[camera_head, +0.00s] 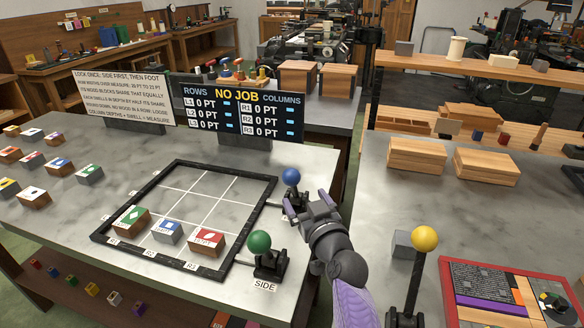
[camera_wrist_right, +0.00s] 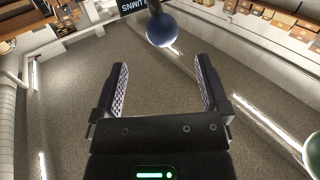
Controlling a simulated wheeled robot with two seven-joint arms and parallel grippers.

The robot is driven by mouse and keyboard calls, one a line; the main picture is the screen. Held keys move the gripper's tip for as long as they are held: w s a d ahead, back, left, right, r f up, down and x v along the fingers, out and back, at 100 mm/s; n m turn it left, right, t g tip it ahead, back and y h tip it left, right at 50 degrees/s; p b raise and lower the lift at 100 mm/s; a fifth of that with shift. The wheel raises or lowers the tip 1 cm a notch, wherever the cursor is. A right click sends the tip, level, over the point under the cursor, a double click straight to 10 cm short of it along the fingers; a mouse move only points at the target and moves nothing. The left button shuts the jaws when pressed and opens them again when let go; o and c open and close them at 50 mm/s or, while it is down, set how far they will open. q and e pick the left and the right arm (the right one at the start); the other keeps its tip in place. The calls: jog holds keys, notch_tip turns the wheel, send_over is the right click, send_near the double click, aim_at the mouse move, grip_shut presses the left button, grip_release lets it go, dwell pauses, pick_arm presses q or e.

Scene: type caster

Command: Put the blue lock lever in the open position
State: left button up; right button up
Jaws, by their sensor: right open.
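The blue lock lever (camera_head: 291,177) has a round blue knob on a short dark stem and stands at the right side of the black square frame (camera_head: 181,168). Its base is partly hidden by my right gripper. My right gripper (camera_head: 308,202) is open and empty, with its fingers close to the lever. In the right wrist view the blue knob (camera_wrist_right: 162,30) is ahead of the open fingers (camera_wrist_right: 160,78), near the top edge, apart from both and not between them. My left gripper is not in view.
A green-knobbed lever (camera_head: 259,243) labelled SIDE stands at the frame's lower right corner. Three blocks, green, blue and red (camera_head: 207,242), sit in the frame's front row. A yellow-knobbed lever (camera_head: 424,239) stands right of my arm. A NO JOB display (camera_head: 243,106) stands behind.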

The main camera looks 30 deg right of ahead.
aim_at(295, 183)
jog(key=b+x, duration=0.2)
jog(key=x, duration=0.6)
jog(key=shift+a, duration=0.1)
jog(key=shift+w, duration=0.35)
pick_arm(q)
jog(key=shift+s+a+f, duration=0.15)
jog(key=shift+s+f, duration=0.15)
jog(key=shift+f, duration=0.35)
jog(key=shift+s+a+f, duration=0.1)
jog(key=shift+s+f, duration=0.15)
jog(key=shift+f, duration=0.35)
pick_arm(e)
grip_shut()
